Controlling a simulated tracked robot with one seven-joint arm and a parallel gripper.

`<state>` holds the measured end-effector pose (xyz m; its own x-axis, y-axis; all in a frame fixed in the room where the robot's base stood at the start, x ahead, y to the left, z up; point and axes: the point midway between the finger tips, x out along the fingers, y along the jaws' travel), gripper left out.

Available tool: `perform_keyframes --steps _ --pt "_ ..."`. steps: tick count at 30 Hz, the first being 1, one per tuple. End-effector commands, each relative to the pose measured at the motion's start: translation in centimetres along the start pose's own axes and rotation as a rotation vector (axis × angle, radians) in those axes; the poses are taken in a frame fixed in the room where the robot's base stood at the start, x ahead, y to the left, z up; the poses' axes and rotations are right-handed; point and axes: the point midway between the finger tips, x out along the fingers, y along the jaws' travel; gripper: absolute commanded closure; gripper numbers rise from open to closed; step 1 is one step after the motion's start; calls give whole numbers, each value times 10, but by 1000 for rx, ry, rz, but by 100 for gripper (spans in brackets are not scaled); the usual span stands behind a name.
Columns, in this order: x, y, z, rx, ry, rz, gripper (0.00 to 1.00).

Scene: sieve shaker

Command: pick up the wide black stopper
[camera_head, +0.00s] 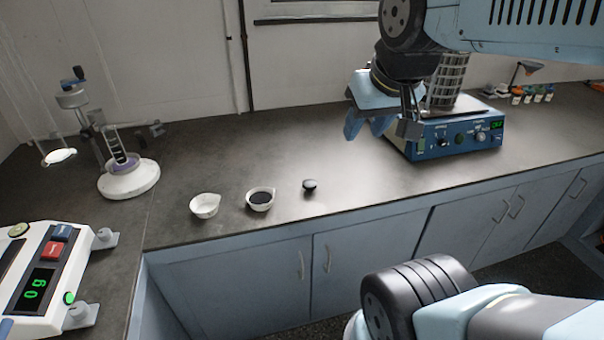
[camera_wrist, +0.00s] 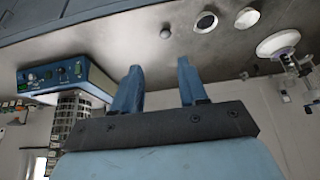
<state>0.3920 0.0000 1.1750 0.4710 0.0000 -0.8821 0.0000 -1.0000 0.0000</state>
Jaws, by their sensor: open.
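The wide black stopper (camera_head: 310,185) sits on the dark bench top, to the right of two white bowls. In the wrist view a small round object beyond the fingertips appears to be the stopper (camera_wrist: 165,32). My gripper (camera_head: 367,130) is above the bench, up and to the right of the stopper and left of the sieve shaker. Its two blue fingers stand apart with nothing between them in the wrist view (camera_wrist: 159,66).
One white bowl (camera_head: 205,205) looks empty; the other bowl (camera_head: 260,199) holds dark material. The blue sieve shaker (camera_head: 450,135) stands right of my gripper. A white-based stand (camera_head: 130,180) and a scale (camera_head: 40,270) are at left. The bench between is clear.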

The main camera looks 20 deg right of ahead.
Motion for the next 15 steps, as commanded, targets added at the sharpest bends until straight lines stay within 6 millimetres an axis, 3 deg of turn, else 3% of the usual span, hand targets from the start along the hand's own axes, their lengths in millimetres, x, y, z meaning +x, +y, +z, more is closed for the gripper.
perform_keyframes --steps 7,15 --pt "0 0 0 0 0 0 57" --pt "9 0 -15 17 -31 -6 32"
